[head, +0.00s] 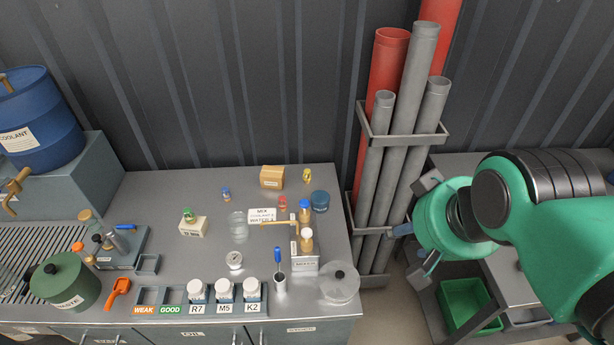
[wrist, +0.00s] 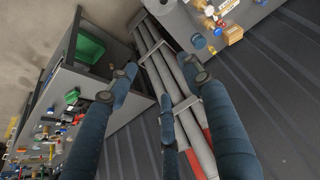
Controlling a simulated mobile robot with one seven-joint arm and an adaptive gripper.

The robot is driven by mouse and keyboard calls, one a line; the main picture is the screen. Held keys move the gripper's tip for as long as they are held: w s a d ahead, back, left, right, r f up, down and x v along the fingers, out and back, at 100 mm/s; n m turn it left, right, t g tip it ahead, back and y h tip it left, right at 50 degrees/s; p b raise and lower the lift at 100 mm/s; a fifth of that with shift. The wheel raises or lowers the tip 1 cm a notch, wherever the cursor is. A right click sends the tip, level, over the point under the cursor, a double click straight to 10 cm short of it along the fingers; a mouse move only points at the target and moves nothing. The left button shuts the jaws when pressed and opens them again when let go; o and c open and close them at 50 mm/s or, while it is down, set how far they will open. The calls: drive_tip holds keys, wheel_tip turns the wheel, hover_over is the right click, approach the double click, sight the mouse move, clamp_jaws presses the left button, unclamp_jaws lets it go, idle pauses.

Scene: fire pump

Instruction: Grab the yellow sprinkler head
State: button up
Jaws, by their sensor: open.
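The yellow sprinkler head (head: 307,176) is a small piece standing near the back edge of the grey workbench, just right of a cardboard box (head: 271,177). My gripper (head: 408,228) is open and empty, off the bench's right side, well apart from the sprinkler head. In the wrist view, the spread dark blue fingers of my gripper (wrist: 162,92) have nothing between them.
A rack of grey and red pipes (head: 402,130) stands between the bench and my gripper. A blue-lidded jar (head: 320,201), a red sprinkler head (head: 282,202) and a brass tap fixture (head: 305,228) stand near the yellow one. A lower shelf holds a green bin (head: 468,302).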

drive_tip(key=w+a+r+g+p, duration=0.1)
drive_tip(key=w+r+p, duration=0.1)
drive_tip(key=w, duration=0.6)
drive_tip(key=w+a+r+p, duration=0.1)
drive_tip(key=w+r, duration=0.2)
drive_tip(key=w, duration=0.6)
drive_tip(key=w+a+f+n+g+p, duration=0.1)
drive_tip(key=w+a+f+p, duration=0.1)
drive_tip(key=w, duration=0.7)
drive_tip(key=w+a+f+p, duration=0.2)
drive_tip(key=w, duration=0.7)
drive_tip(key=w+a+f+g+p, duration=0.1)
drive_tip(key=w+a+f, duration=0.3)
drive_tip(key=w+f, duration=0.6)
drive_tip(key=w+a+f+n+g+p, duration=0.1)
drive_tip(key=w+a+f+p, duration=0.2)
drive_tip(key=w+f, duration=0.8)
wheel_tip(320, 180, down, 6)
drive_tip(key=shift+w+a+p, duration=0.2)
drive_tip(key=shift+a+p, duration=0.2)
drive_tip(key=shift+a, duration=0.55)
